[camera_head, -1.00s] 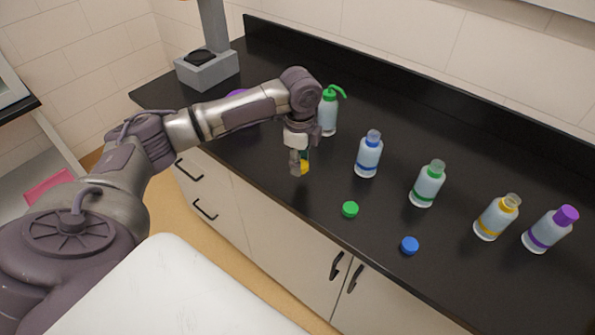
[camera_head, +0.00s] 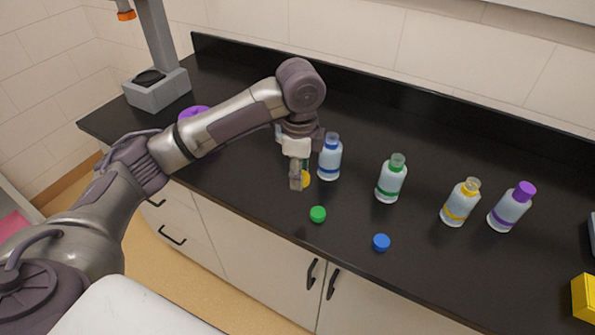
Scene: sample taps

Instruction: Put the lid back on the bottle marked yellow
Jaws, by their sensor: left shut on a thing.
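The bottle marked yellow (camera_head: 459,205) stands upright on the black counter, with a yellow band and an open, uncapped neck. My left gripper (camera_head: 300,182) points down above the front part of the counter, left of the blue-banded bottle. It is shut on a yellow lid (camera_head: 307,180), which shows partly behind the fingers. The gripper and lid are well to the left of the yellow-marked bottle. My right gripper is not in view.
The blue-banded bottle (camera_head: 330,160) and green-banded bottle (camera_head: 390,181) stand uncapped between gripper and yellow-marked bottle. A purple-capped bottle (camera_head: 509,210) stands beside it. Green lid (camera_head: 318,214) and blue lid (camera_head: 381,242) lie in front. A yellow box (camera_head: 585,298) is at right.

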